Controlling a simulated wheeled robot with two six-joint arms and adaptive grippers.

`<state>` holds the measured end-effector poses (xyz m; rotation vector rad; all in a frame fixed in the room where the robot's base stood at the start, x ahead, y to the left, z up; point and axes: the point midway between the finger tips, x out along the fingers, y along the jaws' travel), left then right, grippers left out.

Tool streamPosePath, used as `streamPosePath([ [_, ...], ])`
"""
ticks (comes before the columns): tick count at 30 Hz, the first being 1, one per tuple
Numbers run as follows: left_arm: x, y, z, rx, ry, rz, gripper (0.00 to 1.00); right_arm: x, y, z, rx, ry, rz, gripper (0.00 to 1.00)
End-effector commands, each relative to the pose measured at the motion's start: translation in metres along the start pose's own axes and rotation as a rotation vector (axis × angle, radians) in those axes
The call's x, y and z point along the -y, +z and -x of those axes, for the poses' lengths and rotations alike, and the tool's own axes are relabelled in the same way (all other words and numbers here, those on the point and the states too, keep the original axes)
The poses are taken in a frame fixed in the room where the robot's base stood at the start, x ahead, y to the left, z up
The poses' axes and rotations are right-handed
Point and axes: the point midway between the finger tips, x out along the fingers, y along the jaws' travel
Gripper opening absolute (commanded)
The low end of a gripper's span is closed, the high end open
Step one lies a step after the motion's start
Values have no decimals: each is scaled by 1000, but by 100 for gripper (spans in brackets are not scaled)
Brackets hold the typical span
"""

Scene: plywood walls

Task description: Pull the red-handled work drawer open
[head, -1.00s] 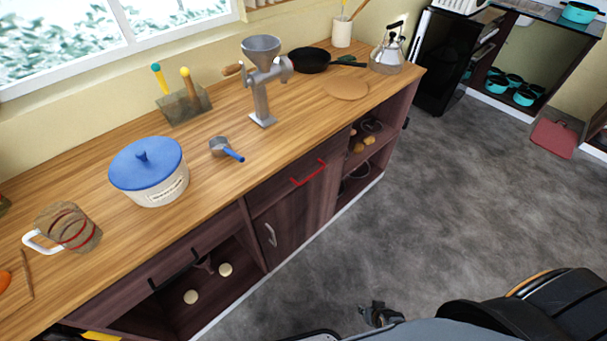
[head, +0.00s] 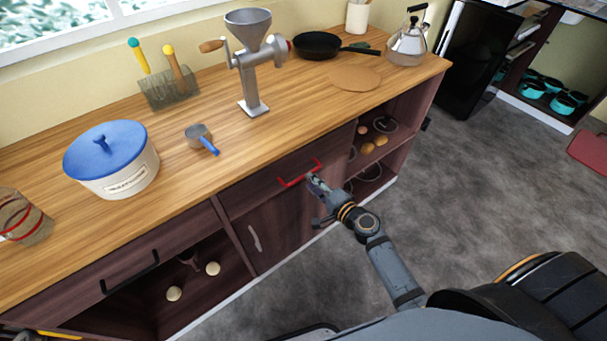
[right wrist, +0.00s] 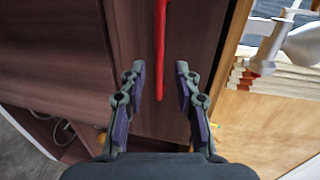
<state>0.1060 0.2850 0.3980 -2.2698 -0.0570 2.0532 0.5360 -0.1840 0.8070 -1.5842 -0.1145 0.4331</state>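The work drawer (head: 254,194) is a dark wood front under the countertop, and it looks shut. Its red bar handle (head: 290,182) is at the middle of the head view. I cannot tell whether anything touches. My left gripper is not in view.
The wooden countertop (head: 190,165) carries a metal grinder (head: 252,65), a blue-lidded pot (head: 120,175), a blue-handled scoop (head: 198,136), a frying pan (head: 318,45) and a kettle (head: 408,45). A cabinet door (head: 280,235) is below the drawer. The grey floor (head: 480,190) in front is clear.

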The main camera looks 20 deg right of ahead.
Motion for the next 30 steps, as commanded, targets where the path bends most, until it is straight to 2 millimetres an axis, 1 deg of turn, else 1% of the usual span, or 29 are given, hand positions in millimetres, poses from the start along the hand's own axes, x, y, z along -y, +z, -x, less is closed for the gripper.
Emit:
streamPosePath([
  [1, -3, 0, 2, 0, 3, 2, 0, 2, 0, -12, -1, -2, -3, 32],
  [3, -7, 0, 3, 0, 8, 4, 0, 2, 0, -25, 0, -2, -3, 32],
  [7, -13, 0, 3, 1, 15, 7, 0, 0, 0, -44, 0, -1, -1, 32],
  [12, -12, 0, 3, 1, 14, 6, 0, 0, 0, -53, 1, 0, 1, 32],
  [18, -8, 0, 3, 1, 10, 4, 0, -1, 0, -53, 1, 1, 1, 32],
  [19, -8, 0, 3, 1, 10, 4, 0, -1, 0, -53, 1, 1, 1, 30],
  [24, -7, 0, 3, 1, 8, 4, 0, -1, 0, -53, 0, 1, 1, 7],
  [26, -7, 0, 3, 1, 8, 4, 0, -1, 0, -53, 0, 1, 1, 0],
  [30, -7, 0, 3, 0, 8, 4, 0, 0, 0, -53, 0, 1, 1, 0],
])
